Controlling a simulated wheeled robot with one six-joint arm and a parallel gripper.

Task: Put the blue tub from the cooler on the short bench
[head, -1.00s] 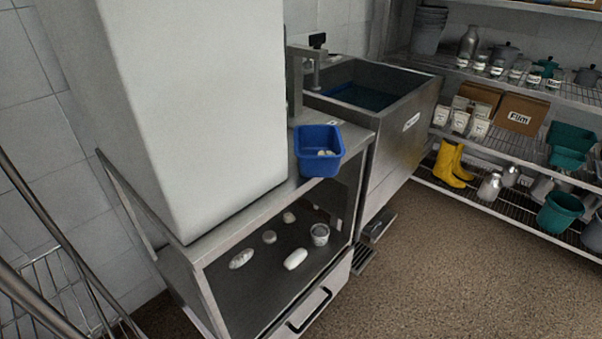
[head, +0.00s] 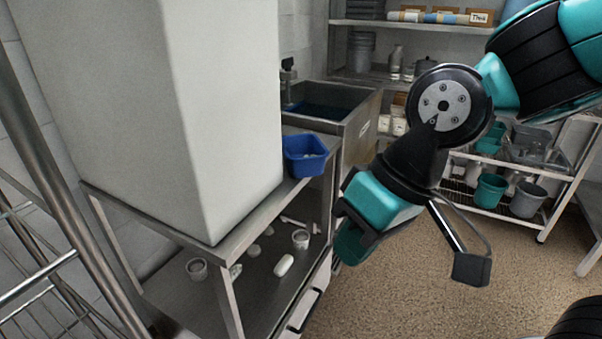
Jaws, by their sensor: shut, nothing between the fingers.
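The blue tub (head: 305,157) stands upright at the right end of the steel bench top (head: 262,208), beside a tall white block (head: 215,120). Small pale things lie in the tub. I cannot tell which piece is the cooler, or whether this steel bench is the short bench. My gripper (head: 355,235) hangs at the end of my teal and black arm, to the right of the tub and lower in the picture. It is shut and empty, apart from the tub. Its fingertips are partly hidden.
A steel sink (head: 345,112) stands behind the tub. Wire shelves (head: 520,199) with teal buckets stand at the right. The floor (head: 400,300) in front is clear.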

